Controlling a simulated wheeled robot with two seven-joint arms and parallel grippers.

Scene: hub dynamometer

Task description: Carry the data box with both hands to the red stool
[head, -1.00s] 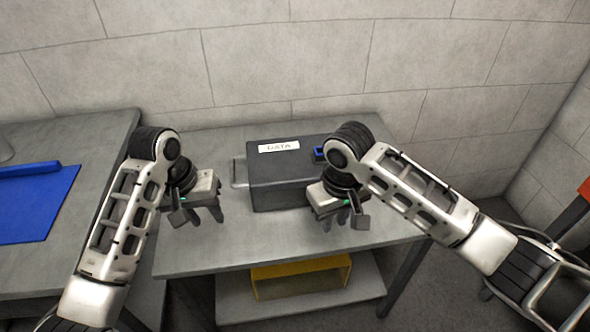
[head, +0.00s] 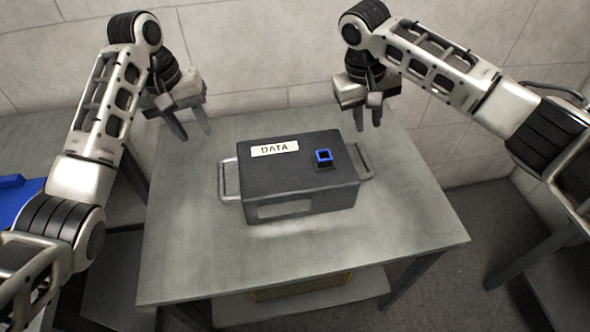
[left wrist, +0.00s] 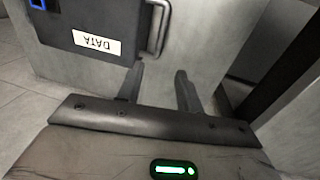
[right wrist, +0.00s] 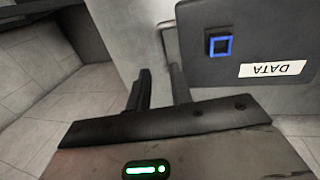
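The data box (head: 300,175) is dark grey with a white DATA label and a blue square on top. It sits on the grey table, with a bar handle at its left end (head: 229,180) and another at its right end (head: 361,160). My left gripper (head: 192,128) is open and empty, above and behind the left handle; in the left wrist view that handle (left wrist: 158,28) lies beyond its fingers. My right gripper (head: 368,118) is raised near the right handle, fingers apart and empty; in the right wrist view the box (right wrist: 255,40) is beyond the fingers. The red stool is not clearly in view.
The grey table (head: 400,225) has free room around the box. A yellow bin (head: 300,288) is on the shelf below. A blue mat (head: 22,205) lies on another surface at the left. A block wall stands behind.

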